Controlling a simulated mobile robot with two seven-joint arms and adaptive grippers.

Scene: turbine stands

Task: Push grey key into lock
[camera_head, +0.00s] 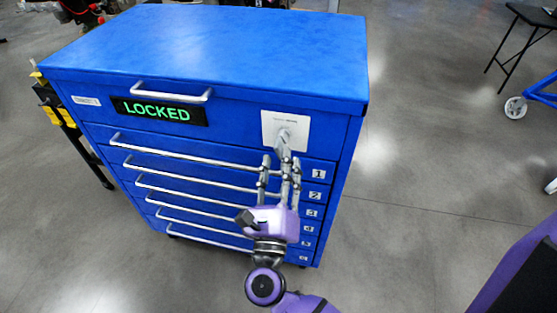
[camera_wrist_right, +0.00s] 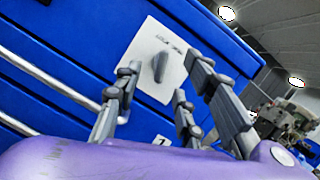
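The grey key (camera_head: 284,134) sticks out of a white square lock plate (camera_head: 268,122) at the upper right of the blue cabinet's front. In the right wrist view the key (camera_wrist_right: 159,68) stands near the middle of the lock plate (camera_wrist_right: 149,48). My right gripper (camera_head: 280,168) is just below and in front of the plate, its fingers pointing up toward the key. In the right wrist view its fingers (camera_wrist_right: 164,92) are spread, with a gap between them and nothing held. How deep the key sits cannot be told. My left gripper is not in view.
The blue cabinet (camera_head: 215,45) has several numbered drawers with long metal handles (camera_head: 195,154) close to my right gripper's left. A green "LOCKED" sign (camera_head: 158,110) shows on its front. Open grey floor (camera_head: 430,190) lies to the right. A black table (camera_head: 530,15) stands at far right.

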